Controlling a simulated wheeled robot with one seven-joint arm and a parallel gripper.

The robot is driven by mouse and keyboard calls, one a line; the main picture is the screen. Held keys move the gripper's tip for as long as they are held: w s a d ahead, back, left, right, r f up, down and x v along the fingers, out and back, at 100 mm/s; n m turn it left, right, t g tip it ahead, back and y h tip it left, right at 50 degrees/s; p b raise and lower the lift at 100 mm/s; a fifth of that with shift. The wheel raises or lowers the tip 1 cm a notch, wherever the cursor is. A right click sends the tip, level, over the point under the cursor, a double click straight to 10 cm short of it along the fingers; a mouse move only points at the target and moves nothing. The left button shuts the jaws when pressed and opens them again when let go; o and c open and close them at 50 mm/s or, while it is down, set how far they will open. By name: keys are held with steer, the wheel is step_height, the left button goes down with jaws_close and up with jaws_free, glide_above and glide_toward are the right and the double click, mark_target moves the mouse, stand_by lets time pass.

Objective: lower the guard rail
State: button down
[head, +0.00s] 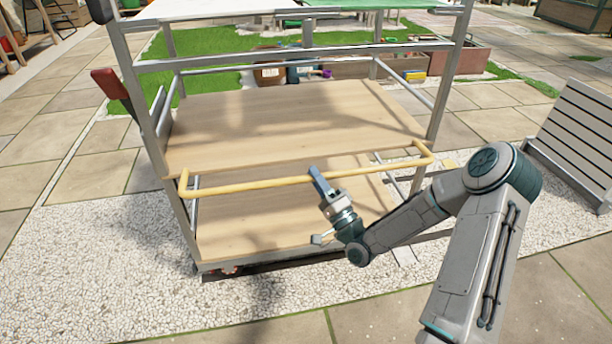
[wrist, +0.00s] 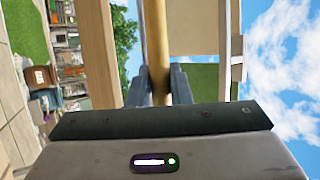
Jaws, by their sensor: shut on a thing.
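The guard rail (head: 250,185) is a yellow bar with bent ends. It runs across the front of a metal-framed cart, just below the front edge of the middle wooden shelf (head: 290,120). My gripper (head: 316,175) is at the bar, a little right of its middle. In the wrist view, the bar (wrist: 157,45) passes between the two fingers of my gripper (wrist: 160,85), which are shut on it. The bar's contact with the fingertips is partly hidden by the fingers.
A lower wooden shelf (head: 250,220) sits below the rail. A grey slatted panel (head: 575,130) stands at the right. A red-handled lever (head: 108,84) sticks out at the cart's left side. White gravel (head: 90,270) lies around the cart, with open paving in front.

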steer(key=shift+w+f, duration=0.1)
steer(key=shift+f, duration=0.3)
steer(key=c, duration=1.3)
jaws_free()
steer(key=p+v, duration=0.2)
steer(key=v, duration=1.2)
steer(key=shift+a, duration=0.1)
